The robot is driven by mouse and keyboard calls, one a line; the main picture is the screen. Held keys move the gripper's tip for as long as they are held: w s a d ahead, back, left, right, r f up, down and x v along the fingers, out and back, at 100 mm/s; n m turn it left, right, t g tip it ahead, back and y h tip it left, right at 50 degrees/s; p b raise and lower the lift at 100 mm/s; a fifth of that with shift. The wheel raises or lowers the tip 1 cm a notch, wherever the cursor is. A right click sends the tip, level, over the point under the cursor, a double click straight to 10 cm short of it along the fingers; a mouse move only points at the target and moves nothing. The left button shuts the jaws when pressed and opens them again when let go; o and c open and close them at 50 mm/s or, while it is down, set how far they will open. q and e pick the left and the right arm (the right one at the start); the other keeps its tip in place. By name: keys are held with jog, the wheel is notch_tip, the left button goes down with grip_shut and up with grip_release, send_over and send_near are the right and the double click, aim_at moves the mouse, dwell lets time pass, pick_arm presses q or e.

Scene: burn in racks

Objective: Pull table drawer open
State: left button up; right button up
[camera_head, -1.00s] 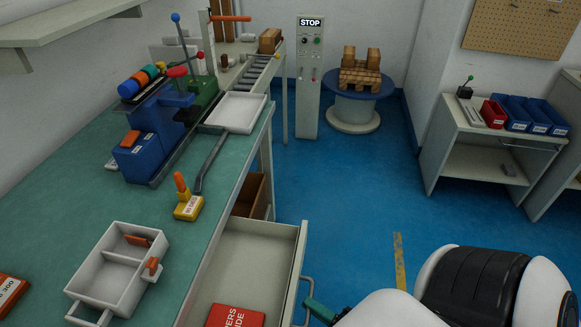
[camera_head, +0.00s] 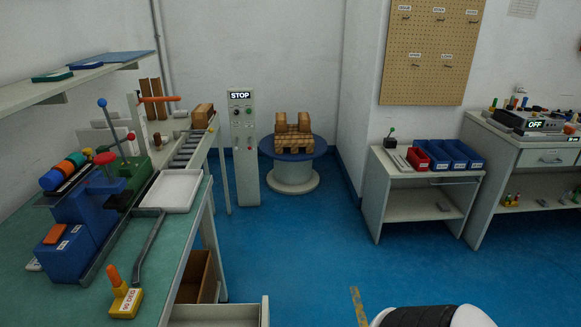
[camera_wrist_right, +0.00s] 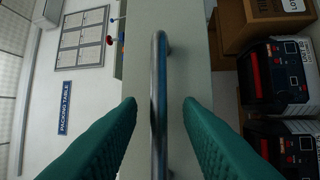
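The table drawer (camera_head: 262,312) stands out from the green-topped table (camera_head: 185,240); only its far end shows at the bottom of the head view. In the right wrist view its pale front (camera_wrist_right: 190,30) carries a long metal bar handle (camera_wrist_right: 159,70). My right gripper (camera_wrist_right: 159,103) is open, with one teal finger on each side of the handle. Gaps show between the fingers and the bar, so it does not grip the bar. The right gripper is out of the head view, where only part of my arm shows at the bottom. My left gripper is not in view.
A yellow-based tool (camera_head: 125,302) and a white tray (camera_head: 172,190) rest on the tabletop. The blue floor (camera_head: 300,250) right of the table is clear. Boxes (camera_wrist_right: 268,22) show in the wrist view.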

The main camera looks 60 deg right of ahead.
jog(key=b+v, duration=0.2)
jog(key=v, duration=1)
dwell(0.3)
